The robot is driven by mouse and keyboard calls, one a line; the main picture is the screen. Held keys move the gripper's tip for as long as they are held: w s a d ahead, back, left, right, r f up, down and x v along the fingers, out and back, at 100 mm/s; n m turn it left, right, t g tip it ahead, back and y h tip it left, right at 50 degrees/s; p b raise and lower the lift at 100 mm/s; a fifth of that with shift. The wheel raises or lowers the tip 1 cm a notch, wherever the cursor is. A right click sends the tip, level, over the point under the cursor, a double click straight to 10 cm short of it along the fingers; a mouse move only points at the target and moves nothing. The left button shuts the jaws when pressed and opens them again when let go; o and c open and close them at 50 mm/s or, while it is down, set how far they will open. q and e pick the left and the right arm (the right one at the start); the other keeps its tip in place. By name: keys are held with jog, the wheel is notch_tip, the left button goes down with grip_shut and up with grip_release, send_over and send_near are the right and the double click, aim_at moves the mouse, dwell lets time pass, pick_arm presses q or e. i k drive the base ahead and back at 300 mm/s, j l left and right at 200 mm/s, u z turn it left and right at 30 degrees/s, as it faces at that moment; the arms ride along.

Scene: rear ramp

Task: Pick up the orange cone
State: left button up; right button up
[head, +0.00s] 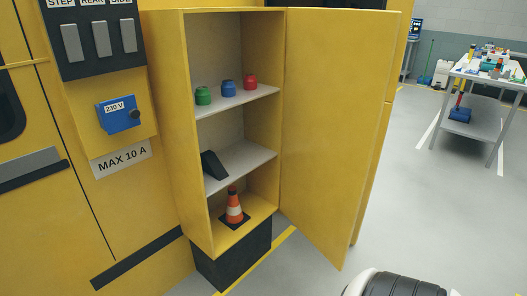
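The orange cone (234,209) has white bands and a dark tip and base. It stands upright on the bottom floor of an open yellow cabinet (163,120) in the head view. The shelf above it holds a black wedge (213,165). Neither of my grippers is in view, so I cannot see where they are relative to the cone.
The cabinet door (330,120) stands open to the right. The upper shelf (262,93) holds green, blue and red items. A black block (232,262) sits under the cabinet. A cluttered workbench (472,72) stands at the back right. The grey floor between is mostly clear.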

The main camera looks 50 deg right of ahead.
aim_at(234, 218)
jog(key=z, duration=1.45)
